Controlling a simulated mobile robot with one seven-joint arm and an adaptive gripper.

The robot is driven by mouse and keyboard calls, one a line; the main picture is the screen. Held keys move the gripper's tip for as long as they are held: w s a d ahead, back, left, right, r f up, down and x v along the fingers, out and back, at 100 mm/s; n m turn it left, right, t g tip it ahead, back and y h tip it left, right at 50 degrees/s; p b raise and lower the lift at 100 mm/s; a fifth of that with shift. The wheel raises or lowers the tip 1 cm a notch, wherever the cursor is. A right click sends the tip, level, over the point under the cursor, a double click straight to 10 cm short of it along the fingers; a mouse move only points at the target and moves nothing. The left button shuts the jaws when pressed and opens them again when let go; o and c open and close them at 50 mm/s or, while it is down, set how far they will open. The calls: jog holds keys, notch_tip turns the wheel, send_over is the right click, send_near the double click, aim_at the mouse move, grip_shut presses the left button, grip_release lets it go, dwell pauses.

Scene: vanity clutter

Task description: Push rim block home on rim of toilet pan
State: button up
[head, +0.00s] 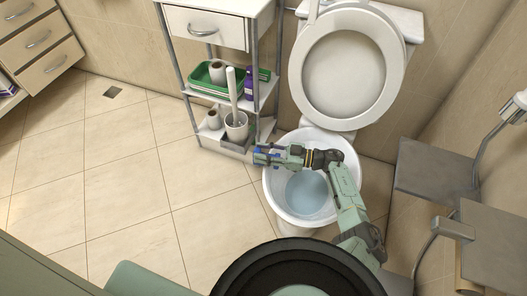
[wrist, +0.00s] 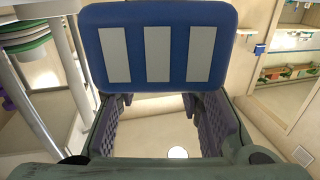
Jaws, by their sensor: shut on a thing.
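The rim block is a blue plate with three pale bars, large at the top of the wrist view (wrist: 160,45). It shows as a small blue piece in the head view (head: 259,153). My gripper (wrist: 158,101) is shut on it, with a dark ridged finger at each side below the plate. In the head view my gripper (head: 268,154) is over the left rim of the toilet pan (head: 275,199). The pan holds bluish water, and its lid is up. I cannot tell whether the block touches the rim; the arm hides part of it.
A white trolley (head: 232,7) stands close left of the pan, with a green tray (head: 198,78), paper rolls and a toilet brush in a holder (head: 236,128). Grey fold-down panels (head: 435,165) are at the right. The tiled floor at the left is clear.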

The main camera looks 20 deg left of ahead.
jog(key=shift+f+b, duration=1.45)
jog(key=shift+f, duration=0.4)
jog(key=o, duration=1.3)
jog(key=shift+r, duration=0.1)
jog(key=shift+d, duration=0.1)
jog(key=d, duration=0.2)
jog(key=w+d, duration=0.1)
jog(key=d, duration=0.4)
jog(key=shift+w+d, duration=0.1)
jog(key=shift+w, duration=0.05)
jog(key=shift+r, duration=0.1)
